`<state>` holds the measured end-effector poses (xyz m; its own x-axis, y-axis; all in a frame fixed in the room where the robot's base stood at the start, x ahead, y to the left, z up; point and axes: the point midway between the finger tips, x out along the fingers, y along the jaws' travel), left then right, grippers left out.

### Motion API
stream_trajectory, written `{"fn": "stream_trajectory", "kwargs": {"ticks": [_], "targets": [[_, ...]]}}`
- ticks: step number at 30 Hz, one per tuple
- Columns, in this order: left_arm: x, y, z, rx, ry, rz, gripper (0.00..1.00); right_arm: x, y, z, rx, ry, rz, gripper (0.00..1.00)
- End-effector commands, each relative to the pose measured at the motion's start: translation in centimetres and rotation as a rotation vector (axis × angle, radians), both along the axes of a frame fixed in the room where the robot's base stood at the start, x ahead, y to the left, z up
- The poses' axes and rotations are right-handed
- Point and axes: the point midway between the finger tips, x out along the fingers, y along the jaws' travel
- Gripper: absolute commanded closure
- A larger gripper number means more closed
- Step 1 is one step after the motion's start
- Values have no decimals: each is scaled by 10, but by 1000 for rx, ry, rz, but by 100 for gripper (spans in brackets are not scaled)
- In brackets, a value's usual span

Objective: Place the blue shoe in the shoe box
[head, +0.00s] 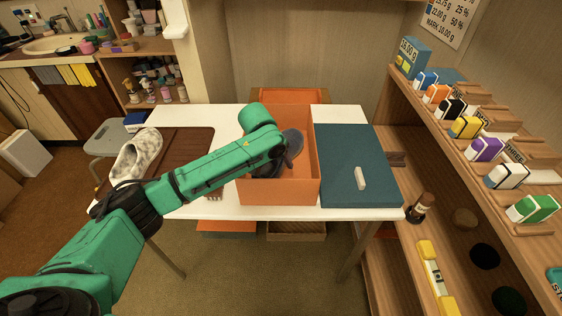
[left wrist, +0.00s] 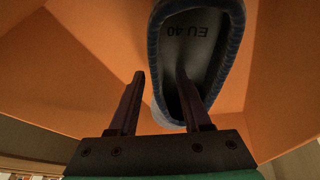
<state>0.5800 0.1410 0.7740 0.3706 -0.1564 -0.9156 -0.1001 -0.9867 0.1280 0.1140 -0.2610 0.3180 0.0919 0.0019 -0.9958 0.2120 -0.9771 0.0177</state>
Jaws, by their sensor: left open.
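The orange shoe box (head: 307,185) stands open on the white table. The blue shoe (head: 292,143) shows partly inside the box, beside the end of my green left arm, which hides much of it. In the left wrist view the dark sole of the shoe (left wrist: 203,50), marked EU 40, faces the camera. My left gripper (left wrist: 160,75) is open inside the box. Its right finger overlaps the sole in the picture and its left finger is clear of it; I cannot tell whether they touch. My right gripper is not in view.
A blue lid-like panel (head: 340,185) with a small pale block (head: 360,178) lies right of the box. A white speckled clog (head: 136,155) stands on a brown slatted board (head: 188,148) at left. A wooden shelf (head: 455,158) with several small boxes borders the right.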

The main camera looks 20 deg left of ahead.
Motion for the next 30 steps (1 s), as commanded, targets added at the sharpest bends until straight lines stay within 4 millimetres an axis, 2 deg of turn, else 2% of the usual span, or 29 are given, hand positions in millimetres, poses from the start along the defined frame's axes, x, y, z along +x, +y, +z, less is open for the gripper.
{"fn": "stream_trajectory", "kwargs": {"ticks": [5, 12, 15, 19, 30], "targets": [[-8, 4, 24, -1, -4, -1, 52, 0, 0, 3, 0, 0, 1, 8], [-32, 14, 84, 0, -4, 0, 52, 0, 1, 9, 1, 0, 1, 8], [-39, 17, 101, 0, -2, 0, 52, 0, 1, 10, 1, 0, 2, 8], [-44, 19, 111, 0, 0, 0, 52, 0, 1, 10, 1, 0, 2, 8], [-44, 19, 111, 0, 0, 0, 52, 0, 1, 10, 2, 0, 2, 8]]}}
